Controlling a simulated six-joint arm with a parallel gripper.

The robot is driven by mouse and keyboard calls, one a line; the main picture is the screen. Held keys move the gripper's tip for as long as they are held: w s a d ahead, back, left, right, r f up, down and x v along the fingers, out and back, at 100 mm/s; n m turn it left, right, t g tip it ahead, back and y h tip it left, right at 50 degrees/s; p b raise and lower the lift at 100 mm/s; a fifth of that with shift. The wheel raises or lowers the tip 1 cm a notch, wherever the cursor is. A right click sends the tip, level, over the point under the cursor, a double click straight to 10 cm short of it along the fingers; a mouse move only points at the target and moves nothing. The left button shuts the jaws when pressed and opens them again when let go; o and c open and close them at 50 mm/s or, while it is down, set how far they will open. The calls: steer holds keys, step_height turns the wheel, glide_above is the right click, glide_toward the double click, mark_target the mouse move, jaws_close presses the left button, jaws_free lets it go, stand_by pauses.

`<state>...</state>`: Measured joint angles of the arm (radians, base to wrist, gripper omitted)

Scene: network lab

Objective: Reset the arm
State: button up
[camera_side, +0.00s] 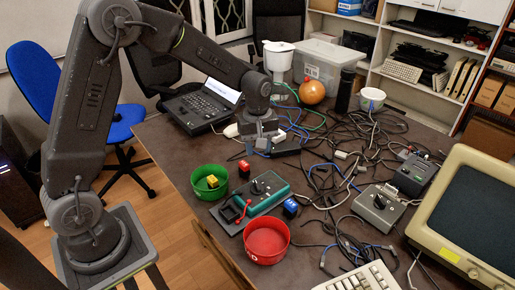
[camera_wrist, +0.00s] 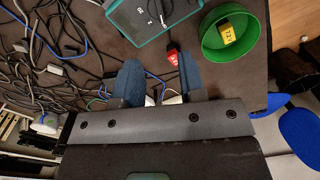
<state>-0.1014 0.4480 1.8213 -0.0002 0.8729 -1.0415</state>
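My gripper (camera_side: 262,150) hangs above the table behind the teal device (camera_side: 272,186). In the wrist view its two blue fingers (camera_wrist: 158,80) are apart, with nothing visible held between them. A green bowl (camera_side: 196,190) stands left of the device with a yellow block (camera_side: 212,181) inside; both bowl (camera_wrist: 259,45) and block (camera_wrist: 227,33) also show in the wrist view. A red bowl (camera_side: 266,255) is at the front.
Tangled cables (camera_side: 330,180) cover the table's middle and right. A grey box with a knob (camera_side: 379,208), a monitor (camera_side: 475,215) and a keyboard (camera_side: 360,279) stand right.

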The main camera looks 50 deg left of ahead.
steer(key=s+d+r+m+t, duration=0.2)
steer(key=s+r+m, duration=0.4)
steer(key=s, duration=0.5)
steer(key=s+d+r+m+t, duration=0.2)
steer(key=s+r+m+t, duration=0.1)
steer(key=s+r+m, duration=0.4)
steer(key=s+r, duration=0.2)
steer(key=s, duration=0.2)
steer(key=shift+s+d+t, duration=0.2)
steer(key=shift+s+t, duration=0.1)
steer(key=shift+r, duration=0.1)
